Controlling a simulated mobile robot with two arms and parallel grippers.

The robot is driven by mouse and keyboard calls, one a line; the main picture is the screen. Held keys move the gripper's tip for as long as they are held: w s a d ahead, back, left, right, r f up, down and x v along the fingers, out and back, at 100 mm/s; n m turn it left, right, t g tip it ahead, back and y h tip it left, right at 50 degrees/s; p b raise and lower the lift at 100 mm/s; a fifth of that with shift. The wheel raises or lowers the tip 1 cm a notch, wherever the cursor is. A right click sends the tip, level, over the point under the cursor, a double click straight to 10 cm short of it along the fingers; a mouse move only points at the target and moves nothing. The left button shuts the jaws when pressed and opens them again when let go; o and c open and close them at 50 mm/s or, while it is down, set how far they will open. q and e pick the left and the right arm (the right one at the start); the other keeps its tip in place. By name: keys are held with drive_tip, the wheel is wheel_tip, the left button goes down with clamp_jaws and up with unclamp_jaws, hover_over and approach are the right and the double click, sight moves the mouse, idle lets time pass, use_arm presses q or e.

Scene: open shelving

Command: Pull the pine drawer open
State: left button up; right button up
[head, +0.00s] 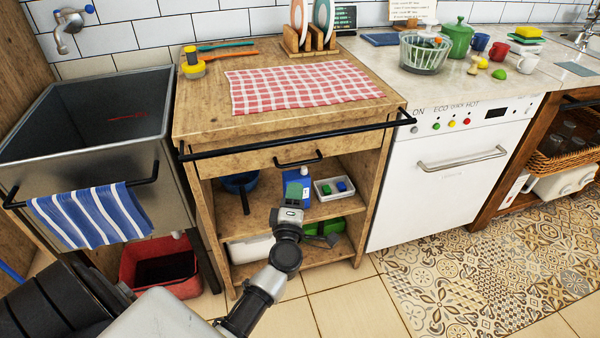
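The pine drawer (240,165) is in the wooden unit, under the worktop and behind a long black rail. Its front looks flush with the frame, so it appears shut. Its short black bar handle (299,160) shows below the rail. My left gripper (291,201) is in front of the unit's open shelves, below the handle in the picture and apart from it. Its fingers are not clear against the things behind, so I cannot tell if it is open or shut. My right gripper is not in view.
The black rail (230,151) runs across the unit's front, above the handle. Shelves below hold a blue pan (238,182), a blue box (296,178) and a white tray (334,188). A metal sink (85,120) stands left, a white dishwasher (450,185) right. Tiled floor in front is clear.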

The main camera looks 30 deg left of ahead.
sight(301, 163)
use_arm(q)
drive_tip(key=b+x, duration=0.1)
drive_tip(key=x, duration=0.9)
drive_tip(key=shift+w+a+r, duration=0.1)
drive_tip(key=shift+w, duration=0.2)
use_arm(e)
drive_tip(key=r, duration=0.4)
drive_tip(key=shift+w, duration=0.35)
use_arm(q)
clamp_jaws()
